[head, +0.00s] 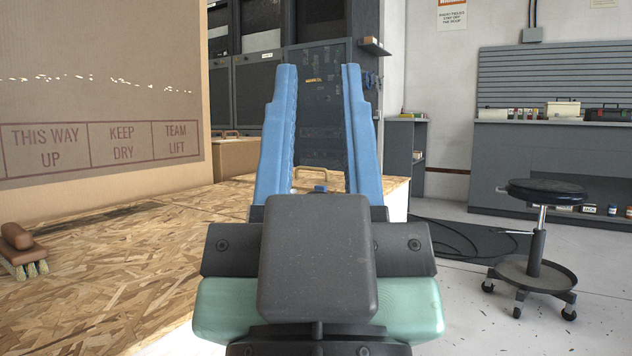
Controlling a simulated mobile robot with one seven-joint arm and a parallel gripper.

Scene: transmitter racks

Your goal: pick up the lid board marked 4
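My gripper (319,70) is in the middle of the head view, with its two blue fingers apart and pointing forward. Nothing is held between them. Through the gap I see a small tan handle (313,172) standing on the wood-chip board surface (110,265). A small blue piece shows just in front of the handle, partly hidden by my gripper. No number 4 can be read anywhere, so I cannot tell whether this handle belongs to the lid board marked 4.
A large cardboard box (100,80) stands at left on the board surface, with a brush (20,250) near it. Dark racks (325,100) stand behind. A wheeled stool (538,240) and a grey workbench (560,160) are at right. Cables lie on the dark floor mat (460,250).

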